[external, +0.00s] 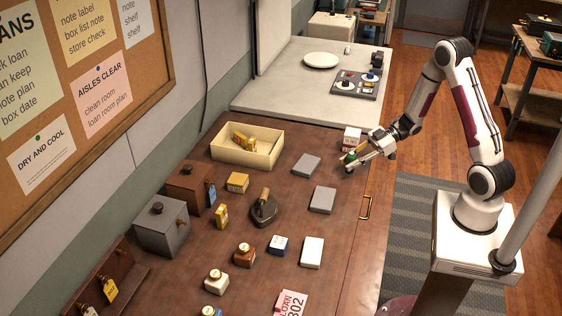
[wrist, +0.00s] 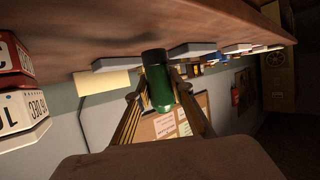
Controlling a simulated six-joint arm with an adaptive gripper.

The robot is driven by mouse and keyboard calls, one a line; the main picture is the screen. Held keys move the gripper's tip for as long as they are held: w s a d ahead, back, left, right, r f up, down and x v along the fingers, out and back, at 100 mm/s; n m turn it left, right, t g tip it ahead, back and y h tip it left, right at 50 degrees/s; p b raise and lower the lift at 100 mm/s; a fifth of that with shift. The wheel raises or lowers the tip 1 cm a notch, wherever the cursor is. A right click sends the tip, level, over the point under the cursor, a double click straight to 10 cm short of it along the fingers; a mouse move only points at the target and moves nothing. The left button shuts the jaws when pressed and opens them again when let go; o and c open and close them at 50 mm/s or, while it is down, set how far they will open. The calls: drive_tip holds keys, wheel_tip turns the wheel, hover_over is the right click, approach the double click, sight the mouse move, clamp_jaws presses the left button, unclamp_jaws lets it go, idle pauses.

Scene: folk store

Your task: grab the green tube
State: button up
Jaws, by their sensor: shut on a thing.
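The green tube (wrist: 158,84) is between the two fingers of my gripper (wrist: 157,98) in the wrist view, with its dark end up toward the wooden tabletop at the top of that picture. My gripper is shut on it. In the external view the tube (external: 350,157) shows as a small green spot at the fingertips of my gripper (external: 352,162), by the right edge of the brown table. I cannot tell whether the tube touches the table.
White and red boxes (external: 352,138) stand stacked just behind my gripper; they also show at the left of the wrist view (wrist: 20,108). Grey flat blocks (external: 306,165) lie to the left. A cream tray (external: 227,152) holds yellow items. A brass handle (external: 366,207) marks the table's right edge.

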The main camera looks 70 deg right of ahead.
drive_tip(key=shift+r, duration=3.9)
